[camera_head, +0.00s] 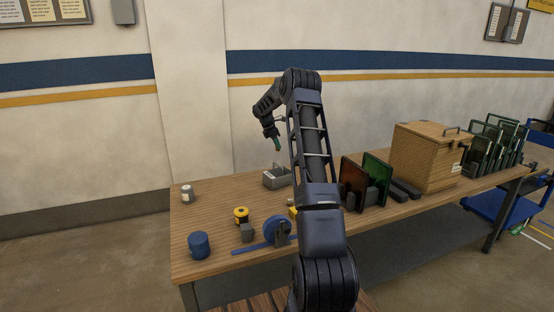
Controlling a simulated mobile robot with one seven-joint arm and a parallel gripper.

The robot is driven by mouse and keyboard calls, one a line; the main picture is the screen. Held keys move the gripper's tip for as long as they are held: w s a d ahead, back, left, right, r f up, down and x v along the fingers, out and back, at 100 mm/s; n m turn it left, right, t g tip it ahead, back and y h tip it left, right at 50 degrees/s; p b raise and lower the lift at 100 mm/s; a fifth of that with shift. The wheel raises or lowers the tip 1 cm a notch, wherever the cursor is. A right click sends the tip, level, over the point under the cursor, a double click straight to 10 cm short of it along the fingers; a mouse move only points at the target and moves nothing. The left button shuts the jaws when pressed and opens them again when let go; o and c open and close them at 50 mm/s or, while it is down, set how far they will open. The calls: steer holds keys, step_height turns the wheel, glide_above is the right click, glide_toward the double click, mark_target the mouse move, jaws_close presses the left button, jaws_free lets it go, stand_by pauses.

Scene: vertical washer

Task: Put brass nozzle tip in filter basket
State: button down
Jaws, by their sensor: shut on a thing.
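My gripper (273,134) is raised above the far side of the bench, near the wall. It points down and is shut on a small greenish thing (278,145), too small to identify surely as the brass nozzle tip. A grey open box with an upright handle (274,181), perhaps the filter basket, stands on the bench below and slightly right of the gripper, well apart from it. My arm covers part of the bench to its right. A small yellow thing (292,212) shows beside my arm, partly hidden; I cannot tell what it is.
The wooden bench (215,225) holds a grey-white can (187,193), blue cylinder (199,245), yellow-black spool (241,215), grey block (247,232) and blue tape reel (277,231). Red and green panels (376,177) and a wooden box (425,157) stand right. The left-back bench is clear.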

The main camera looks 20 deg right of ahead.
step_height(320, 180, down, 8)
stand_by(0.5)
steer(key=shift+f, duration=0.15)
steer(key=c, duration=1.4)
jaws_free()
